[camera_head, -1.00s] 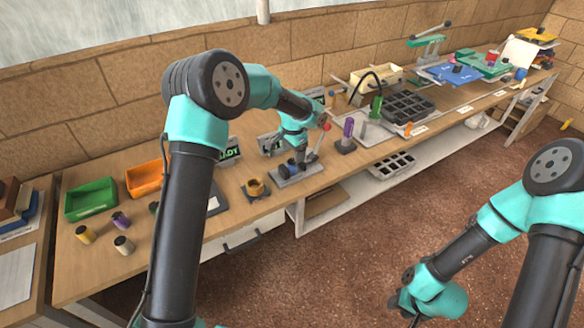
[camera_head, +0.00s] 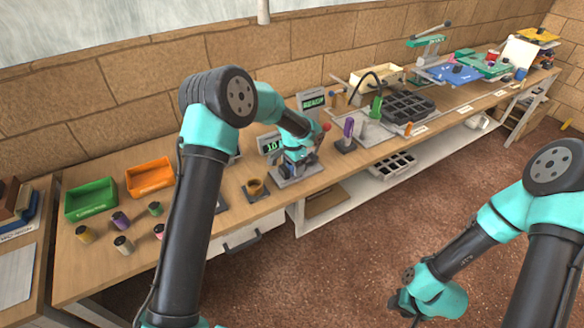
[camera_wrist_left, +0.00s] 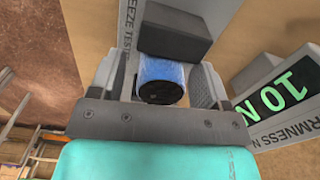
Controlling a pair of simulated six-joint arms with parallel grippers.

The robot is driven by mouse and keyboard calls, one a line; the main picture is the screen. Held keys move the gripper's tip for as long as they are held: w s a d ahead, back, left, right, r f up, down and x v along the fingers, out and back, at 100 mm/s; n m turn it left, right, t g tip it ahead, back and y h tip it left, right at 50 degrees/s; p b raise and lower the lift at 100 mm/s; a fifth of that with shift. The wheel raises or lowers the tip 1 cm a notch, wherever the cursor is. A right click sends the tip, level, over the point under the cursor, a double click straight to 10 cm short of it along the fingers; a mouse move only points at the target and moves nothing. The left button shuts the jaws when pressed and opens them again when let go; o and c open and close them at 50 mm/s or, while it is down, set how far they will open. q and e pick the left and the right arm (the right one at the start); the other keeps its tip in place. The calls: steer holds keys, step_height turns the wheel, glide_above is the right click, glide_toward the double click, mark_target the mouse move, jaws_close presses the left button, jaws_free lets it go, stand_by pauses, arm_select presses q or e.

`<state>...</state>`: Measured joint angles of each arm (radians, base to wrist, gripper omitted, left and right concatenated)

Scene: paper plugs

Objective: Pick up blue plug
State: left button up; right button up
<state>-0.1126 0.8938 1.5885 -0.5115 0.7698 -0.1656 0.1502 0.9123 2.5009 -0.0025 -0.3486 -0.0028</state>
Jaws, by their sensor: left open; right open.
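The blue plug (camera_wrist_left: 161,80) shows in the left wrist view as a blue cylinder with a dark end, between the two fingers of my left gripper (camera_wrist_left: 163,85). It lies beside a dark grey block on a grey plate lettered "SQUEEZE TEST" (camera_wrist_left: 130,38). The fingers stand on either side of it, open; whether they touch it I cannot tell. In the head view my left gripper (camera_head: 297,168) is low over this plate (camera_head: 283,183), and the plug is mostly hidden by it. My right gripper (camera_head: 403,302) hangs over the floor, away from the bench, and is empty.
A green display reading 10 (camera_head: 270,146) stands just behind the plate. A yellow-brown plug in a holder (camera_head: 256,187) is to its left, a purple plug (camera_head: 348,130) on a stand to its right. Green (camera_head: 90,211) and orange bins (camera_head: 150,188) and loose plugs are at the left.

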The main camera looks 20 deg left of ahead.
arm_select(q)
steer(key=shift+f, duration=0.2)
steer(key=shift+c, duration=0.5)
steer(key=c, duration=1)
steer(key=shift+o, duration=0.2)
steer(key=shift+r, duration=0.1)
step_height(320, 180, up, 10)
steer(key=shift+f, duration=0.1)
